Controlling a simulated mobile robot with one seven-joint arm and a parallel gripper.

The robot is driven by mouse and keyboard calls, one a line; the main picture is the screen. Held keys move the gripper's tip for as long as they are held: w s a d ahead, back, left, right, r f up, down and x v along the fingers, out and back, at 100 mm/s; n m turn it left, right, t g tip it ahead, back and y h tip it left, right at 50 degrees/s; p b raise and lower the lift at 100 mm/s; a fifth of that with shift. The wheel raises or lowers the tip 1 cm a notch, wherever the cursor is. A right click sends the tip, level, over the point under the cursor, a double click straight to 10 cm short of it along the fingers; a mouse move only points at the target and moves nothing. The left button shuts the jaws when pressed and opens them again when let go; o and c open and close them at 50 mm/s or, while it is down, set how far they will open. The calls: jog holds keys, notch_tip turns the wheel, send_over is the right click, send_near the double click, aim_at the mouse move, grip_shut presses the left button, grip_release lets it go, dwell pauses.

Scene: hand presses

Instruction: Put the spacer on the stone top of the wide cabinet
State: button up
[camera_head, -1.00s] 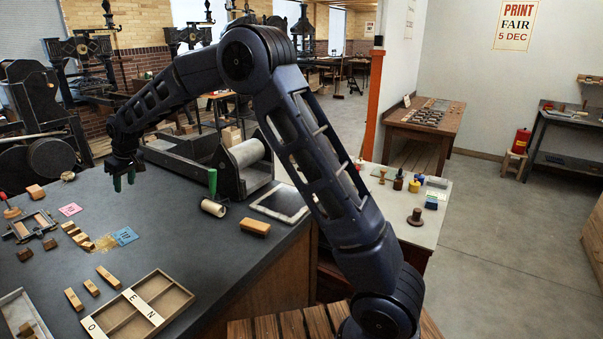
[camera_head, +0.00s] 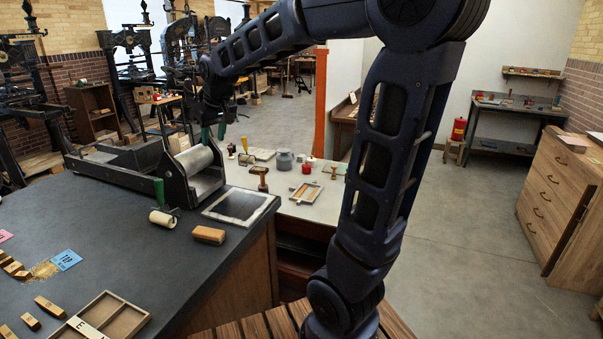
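A large cabinet with a dark, slate-like top (camera_head: 130,235) and wooden sides fills the left. A second cabinet with a pale stone-like top (camera_head: 300,208) stands behind it to the right. Several small wooden bars lie on the dark top, one of them near the front (camera_head: 51,307); I cannot tell which piece is the spacer. My gripper (camera_head: 213,132) points down above and behind the roller press. Its two green fingertips are apart. It is too small to tell whether anything is between them.
The roller press (camera_head: 190,165) and a wooden block (camera_head: 208,235) stand on the dark top. A grey jar (camera_head: 284,160), a brown-handled tool (camera_head: 261,178) and a small frame (camera_head: 306,192) are on the pale top. A drawer chest (camera_head: 560,190) stands right, past clear floor.

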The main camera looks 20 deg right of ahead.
jog(key=s+d+f+m+h, duration=0.1)
jog(key=s+d+f+m, duration=0.1)
jog(key=s+d, duration=0.7)
jog(key=s+d+f+m, duration=0.3)
jog(key=s+d, duration=0.6)
jog(key=s, duration=0.3)
jog(key=shift+s+d+f+h, duration=0.3)
jog(key=shift+d+f+h, duration=0.1)
jog(key=shift+f, duration=0.05)
